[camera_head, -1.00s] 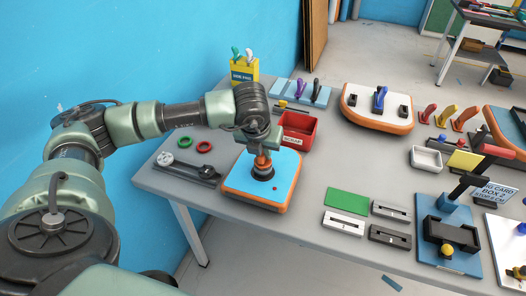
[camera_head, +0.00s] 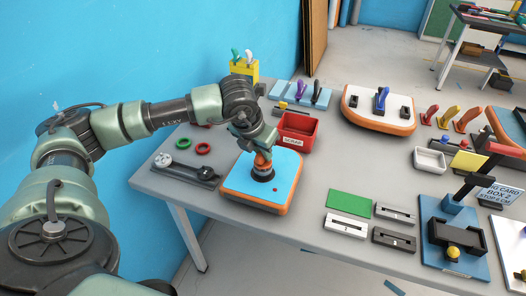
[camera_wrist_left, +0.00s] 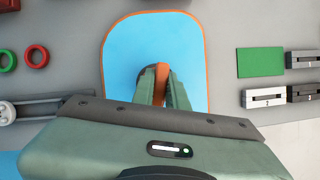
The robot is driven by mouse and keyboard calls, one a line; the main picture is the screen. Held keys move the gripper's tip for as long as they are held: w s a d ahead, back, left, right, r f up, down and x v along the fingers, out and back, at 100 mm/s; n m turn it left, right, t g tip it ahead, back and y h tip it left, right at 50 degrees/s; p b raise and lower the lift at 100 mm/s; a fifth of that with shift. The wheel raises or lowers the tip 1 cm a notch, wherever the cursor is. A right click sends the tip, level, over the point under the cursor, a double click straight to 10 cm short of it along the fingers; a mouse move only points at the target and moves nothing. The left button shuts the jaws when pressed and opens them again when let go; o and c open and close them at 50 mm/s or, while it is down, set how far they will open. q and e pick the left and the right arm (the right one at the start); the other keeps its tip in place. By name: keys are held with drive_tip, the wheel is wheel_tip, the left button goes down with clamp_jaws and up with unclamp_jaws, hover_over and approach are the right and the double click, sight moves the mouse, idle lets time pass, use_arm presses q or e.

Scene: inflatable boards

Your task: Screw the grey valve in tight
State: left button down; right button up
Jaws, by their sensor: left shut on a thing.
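My left gripper (camera_head: 260,155) points down over a blue board with an orange edge (camera_head: 286,165) on the grey table. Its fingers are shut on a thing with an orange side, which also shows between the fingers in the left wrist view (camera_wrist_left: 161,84). A dark round valve part (camera_head: 263,173) sits below the fingertips on the board. The fingers hide most of the valve, so I cannot tell its grey colour or how deep it sits. The blue board fills the upper middle of the left wrist view (camera_wrist_left: 130,50). My right gripper is not in view.
A red bin (camera_head: 297,130) stands just behind the board. Red and green rings (camera_head: 203,149) and a dark tool with a round grey end (camera_head: 185,168) lie to the left. A green card (camera_head: 348,205) and slotted blocks (camera_head: 345,224) lie to the right.

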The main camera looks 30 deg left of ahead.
use_arm(q)
drive_tip(key=shift+f+m+h+b, duration=0.15)
drive_tip(key=shift+m+h+b, duration=0.35)
drive_tip(key=shift+m, duration=1.2)
drive_tip(key=shift+m+h+b, duration=0.5)
drive_tip(key=shift+m+b, duration=0.05)
drive_tip(key=shift+m, duration=0.45)
drive_tip(key=shift+m+g+h, duration=0.3)
drive_tip(key=shift+m, duration=0.4)
drive_tip(key=m+g, duration=0.1)
drive_tip(key=m, duration=0.2)
drive_tip(key=shift+h, duration=0.4)
